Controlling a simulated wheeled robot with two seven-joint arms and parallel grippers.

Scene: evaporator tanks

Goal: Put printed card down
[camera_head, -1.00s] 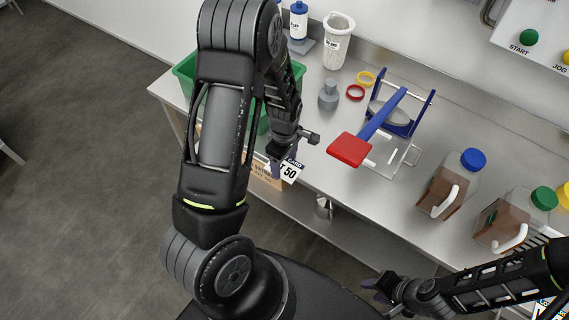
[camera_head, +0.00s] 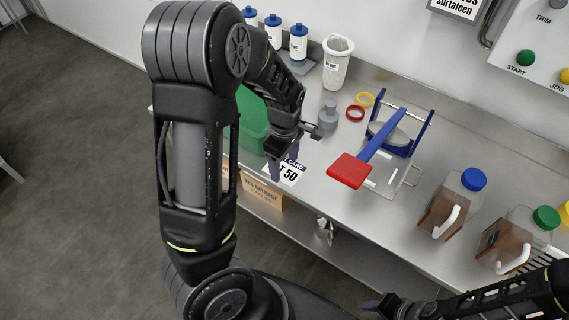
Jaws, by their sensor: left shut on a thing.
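A white printed card (camera_head: 286,173) with a dark top band and a large "50" shows near the front left edge of the steel bench (camera_head: 330,224). My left gripper (camera_head: 281,160) is shut on the card at its upper left part. The fingers cover part of the print. I cannot tell whether the card touches the bench top. My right gripper (camera_head: 378,306) is low at the bottom of the view, in front of the bench, away from the card. Its fingers are too small and dark to read.
A green bin (camera_head: 251,122) is behind my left arm. A grey weight (camera_head: 328,117), red ring (camera_head: 355,114) and yellow ring (camera_head: 365,99) stand behind. Jugs (camera_head: 453,206) are at right.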

